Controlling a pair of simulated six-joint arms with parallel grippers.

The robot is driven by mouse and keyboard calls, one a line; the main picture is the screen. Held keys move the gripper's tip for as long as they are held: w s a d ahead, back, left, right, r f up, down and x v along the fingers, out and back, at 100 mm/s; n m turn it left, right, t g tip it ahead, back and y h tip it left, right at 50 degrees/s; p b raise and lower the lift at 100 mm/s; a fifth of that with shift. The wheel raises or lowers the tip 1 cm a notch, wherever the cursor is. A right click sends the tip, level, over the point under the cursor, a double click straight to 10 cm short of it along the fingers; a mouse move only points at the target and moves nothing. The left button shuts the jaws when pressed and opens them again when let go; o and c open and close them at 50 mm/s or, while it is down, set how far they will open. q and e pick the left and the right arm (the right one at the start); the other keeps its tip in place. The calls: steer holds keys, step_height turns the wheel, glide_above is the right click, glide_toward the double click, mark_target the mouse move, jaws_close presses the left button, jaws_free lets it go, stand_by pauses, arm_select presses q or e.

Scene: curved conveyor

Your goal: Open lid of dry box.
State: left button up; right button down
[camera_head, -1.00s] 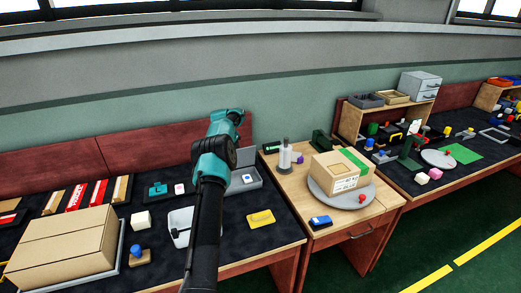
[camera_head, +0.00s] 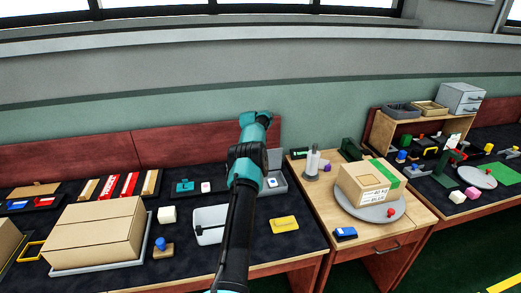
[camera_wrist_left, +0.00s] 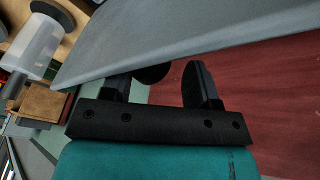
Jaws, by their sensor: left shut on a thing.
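The grey dry box (camera_head: 284,188) stands on the dark table, right of my arm, with a small white-and-blue item inside. Its grey lid (camera_head: 275,159) appears raised at the back, partly hidden by my arm. In the left wrist view the lid (camera_wrist_left: 215,40) is a large tilted grey panel across the top. My left gripper (camera_wrist_left: 156,82) has its two black fingers at the panel's lower edge, shut on a dark rounded knob (camera_wrist_left: 152,73) of the lid. My right gripper is not in view.
A white bin (camera_head: 207,226) and a yellow case (camera_head: 285,224) lie near the box. A large carton (camera_head: 95,232) is at the left. A wooden desk at the right holds a turntable (camera_head: 350,207) with a carton (camera_head: 365,183). A red panel (camera_head: 180,147) stands behind.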

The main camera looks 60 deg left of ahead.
arm_select(q)
steer(key=o, duration=0.3)
steer(key=shift+s+a+f, duration=0.1)
steer(key=shift+s+f, duration=0.35)
steer(key=shift+f, duration=0.1)
steer(key=v, duration=1.7)
steer(key=shift+w+r, duration=0.3)
steer(key=shift+r, duration=0.2)
